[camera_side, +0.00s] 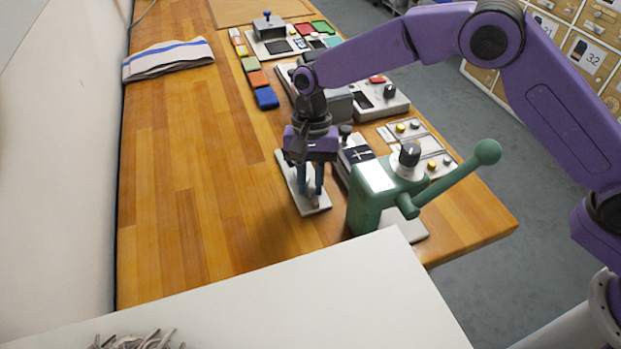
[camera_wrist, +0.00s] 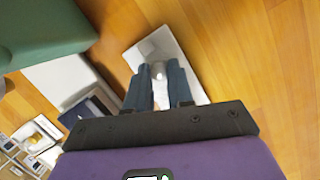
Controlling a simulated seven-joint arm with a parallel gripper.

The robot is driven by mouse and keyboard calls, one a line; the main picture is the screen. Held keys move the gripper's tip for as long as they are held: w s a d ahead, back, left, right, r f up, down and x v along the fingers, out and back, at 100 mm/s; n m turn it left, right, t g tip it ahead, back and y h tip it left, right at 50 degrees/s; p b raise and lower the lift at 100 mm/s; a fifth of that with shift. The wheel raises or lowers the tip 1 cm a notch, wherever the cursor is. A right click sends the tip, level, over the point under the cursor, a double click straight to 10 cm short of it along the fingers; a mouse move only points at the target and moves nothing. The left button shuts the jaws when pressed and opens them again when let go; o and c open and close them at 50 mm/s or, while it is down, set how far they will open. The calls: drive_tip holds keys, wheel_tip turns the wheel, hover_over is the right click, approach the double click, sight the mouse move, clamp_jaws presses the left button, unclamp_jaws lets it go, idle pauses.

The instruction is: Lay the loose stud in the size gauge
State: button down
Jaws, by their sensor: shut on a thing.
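My gripper (camera_side: 312,196) points down over a narrow pale plate, which looks like the size gauge (camera_side: 289,173), on the wooden bench. In the wrist view my two blue-grey fingers (camera_wrist: 159,67) are shut on a small silvery thing, which looks like the loose stud (camera_wrist: 159,78). The fingers hide much of it. The gauge (camera_wrist: 188,62) lies under and beyond the fingertips. I cannot tell whether the stud touches the gauge.
A green press (camera_side: 367,208) with a long lever stands close right of the gauge. Boxes, a grey-white device (camera_side: 386,103) and coloured blocks (camera_side: 257,79) lie further back. A folded striped cloth (camera_side: 168,59) lies far left. The bench's left side is clear.

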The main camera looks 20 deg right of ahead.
sight(311, 181)
drive_tip(key=shift+f, duration=0.15)
drive_tip(key=c, duration=1)
unclamp_jaws()
drive_tip(key=v, duration=1.2)
drive_tip(key=shift+r, duration=0.25)
